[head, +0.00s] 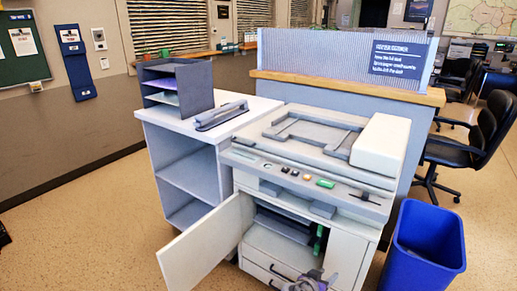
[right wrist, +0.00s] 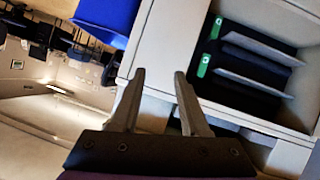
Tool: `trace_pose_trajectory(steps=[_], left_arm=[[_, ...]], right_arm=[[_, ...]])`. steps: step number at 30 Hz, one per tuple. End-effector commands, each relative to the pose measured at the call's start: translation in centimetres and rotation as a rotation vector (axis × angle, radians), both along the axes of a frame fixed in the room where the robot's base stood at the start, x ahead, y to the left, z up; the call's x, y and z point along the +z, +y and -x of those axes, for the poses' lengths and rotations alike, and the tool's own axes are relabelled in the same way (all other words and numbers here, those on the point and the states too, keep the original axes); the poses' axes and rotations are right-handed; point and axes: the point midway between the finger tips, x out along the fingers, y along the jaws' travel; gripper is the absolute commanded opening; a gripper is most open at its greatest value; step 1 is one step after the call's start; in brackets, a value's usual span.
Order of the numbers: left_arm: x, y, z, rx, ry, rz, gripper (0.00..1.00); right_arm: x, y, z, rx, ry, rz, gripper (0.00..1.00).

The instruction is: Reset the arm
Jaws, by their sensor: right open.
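My right gripper (head: 312,282) shows at the bottom edge of the head view, in front of the copier (head: 322,152) and low beside its open compartment. In the right wrist view the two fingers of the right gripper (right wrist: 159,74) are apart with nothing between them. Beyond them is the copier's pale front (right wrist: 165,45). The compartment's dark units with green tabs (right wrist: 203,65) lie to the right of the fingers. The copier's door (head: 205,245) stands swung open to the left. My left gripper is not seen.
A blue bin (head: 428,245) stands right of the copier. A white shelf unit (head: 190,165) with a paper sorter (head: 178,88) and a grey hole punch or stapler (head: 221,115) stands to its left. A partition (head: 345,97) is behind. Floor at the left is clear.

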Motion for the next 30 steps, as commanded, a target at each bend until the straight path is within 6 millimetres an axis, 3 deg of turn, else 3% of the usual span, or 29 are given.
trace_pose_trajectory(steps=[3, 9, 18, 24, 30], left_arm=[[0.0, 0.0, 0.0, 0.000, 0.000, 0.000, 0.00], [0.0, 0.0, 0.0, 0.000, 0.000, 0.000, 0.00], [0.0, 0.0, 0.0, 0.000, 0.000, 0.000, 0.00], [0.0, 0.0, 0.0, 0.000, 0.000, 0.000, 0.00], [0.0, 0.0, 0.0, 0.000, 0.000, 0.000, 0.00]], right_arm=[[2.1, -1.4, 4.2, 0.016, 0.131, -0.047, 0.45], [4.1, -2.1, 11.9, 0.092, 0.325, -0.141, 0.45], [4.7, -0.2, 24.0, 0.283, 0.523, -0.305, 0.45], [4.2, 1.9, 29.5, 0.410, 0.574, -0.388, 0.45], [3.4, 3.9, 33.6, 0.520, 0.589, -0.449, 0.45]])
